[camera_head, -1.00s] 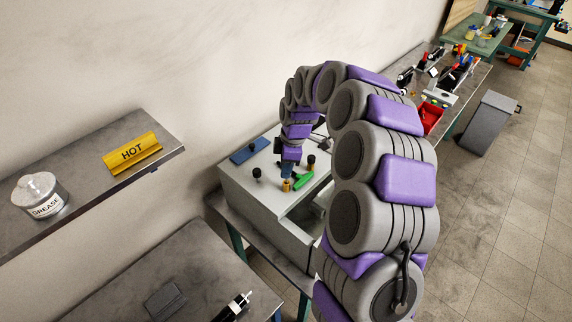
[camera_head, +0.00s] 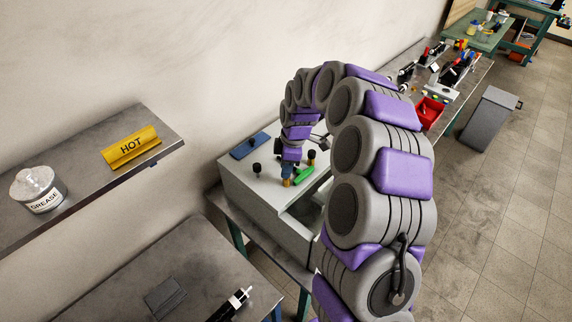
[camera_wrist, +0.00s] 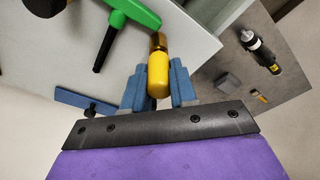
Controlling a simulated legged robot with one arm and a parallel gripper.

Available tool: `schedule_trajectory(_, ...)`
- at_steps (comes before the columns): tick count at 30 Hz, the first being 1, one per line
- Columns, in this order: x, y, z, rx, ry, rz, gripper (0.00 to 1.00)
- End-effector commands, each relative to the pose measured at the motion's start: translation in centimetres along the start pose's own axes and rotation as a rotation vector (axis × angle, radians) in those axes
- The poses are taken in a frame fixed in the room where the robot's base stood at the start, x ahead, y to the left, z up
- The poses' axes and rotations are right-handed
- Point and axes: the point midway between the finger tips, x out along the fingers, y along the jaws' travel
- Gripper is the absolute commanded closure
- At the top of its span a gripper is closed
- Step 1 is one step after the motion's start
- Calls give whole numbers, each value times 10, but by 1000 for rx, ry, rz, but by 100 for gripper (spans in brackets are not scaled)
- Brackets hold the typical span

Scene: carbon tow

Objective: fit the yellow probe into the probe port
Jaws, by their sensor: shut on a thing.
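The yellow probe (camera_wrist: 158,75) is between the two blue fingers of my gripper (camera_wrist: 159,88), which is shut on it in the wrist view. A brass-coloured piece (camera_wrist: 158,42) lies at the probe's far end; I cannot tell whether it is the probe's tip or the port. In the head view my gripper (camera_head: 288,170) points down over the top of the grey box (camera_head: 243,192), with a brass-coloured piece (camera_head: 287,183) just below it. The probe port's opening is not visible.
A green T-shaped handle (camera_head: 304,174) stands close beside my gripper on the box top. Black knobs (camera_head: 257,168) and a blue plate (camera_head: 251,146) are also there.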

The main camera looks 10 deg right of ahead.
Motion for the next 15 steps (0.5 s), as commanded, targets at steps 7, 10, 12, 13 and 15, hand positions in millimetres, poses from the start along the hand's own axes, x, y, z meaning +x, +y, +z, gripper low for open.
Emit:
schedule_trajectory(7, 1, 0, 0, 0, 0, 0, 55)
schedule_trajectory(10, 1, 0, 0, 0, 0, 0, 46)
schedule_trajectory(12, 1, 0, 0, 0, 0, 0, 44)
schedule_trajectory(13, 1, 0, 0, 0, 0, 0, 44)
schedule_trajectory(15, 1, 0, 0, 0, 0, 0, 44)
